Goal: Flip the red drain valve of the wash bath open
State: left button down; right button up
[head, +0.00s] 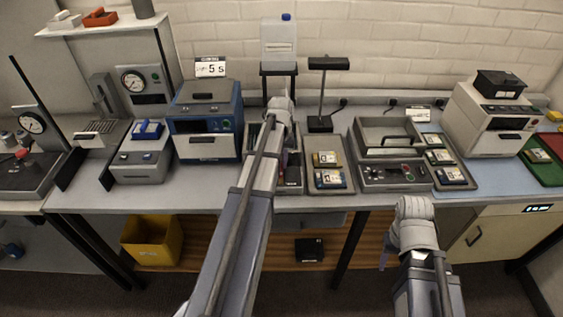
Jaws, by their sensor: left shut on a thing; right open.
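My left arm reaches up the middle of the head view and bends down over the bench. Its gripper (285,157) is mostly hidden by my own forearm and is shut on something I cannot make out. Under it is a dark open-topped unit (290,185), possibly the wash bath, largely covered by my arm. I cannot pick out the red drain valve clearly. My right gripper (384,262) is open, low in front of the bench on the right, mostly behind its wrist, apart from the bench things.
A tray (341,187) with labelled blocks lies right of my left arm. Beyond it stands a metal-basin unit (390,152) with front controls. A blue oven-like box (205,125) stands left; a white unit (490,118) stands right. A yellow bin (150,240) sits below the bench.

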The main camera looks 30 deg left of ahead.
aim_at(281, 166)
pick_arm(q)
jog(key=c, duration=0.8)
grip_release()
notch_tip(281, 166, up, 8)
jog(key=p, duration=0.8)
jog(key=shift+f, duration=0.1)
jog(key=s+d+f+m+b, duration=0.2)
jog(key=s+d, duration=0.4)
jog(key=d, duration=0.4)
jog(key=s+d+f+m+b, duration=0.3)
jog(key=s+d+m, duration=0.1)
jog(key=d, duration=0.7)
jog(key=s+d+f+m+y+b, duration=0.1)
jog(key=s+d+f+m+b, duration=0.1)
jog(key=s+d+m, duration=0.2)
jog(key=shift+s+d+f+b, duration=0.1)
jog(key=shift+s+d, duration=0.5)
jog(key=shift+d, duration=0.55)
jog(key=shift+s+d+b, duration=0.1)
jog(key=shift+s+d, duration=0.55)
jog(key=shift+d, duration=0.5)
jog(key=shift+s+d+f+b, duration=0.1)
jog(key=shift+s+d, duration=0.5)
jog(key=shift+d, duration=0.55)
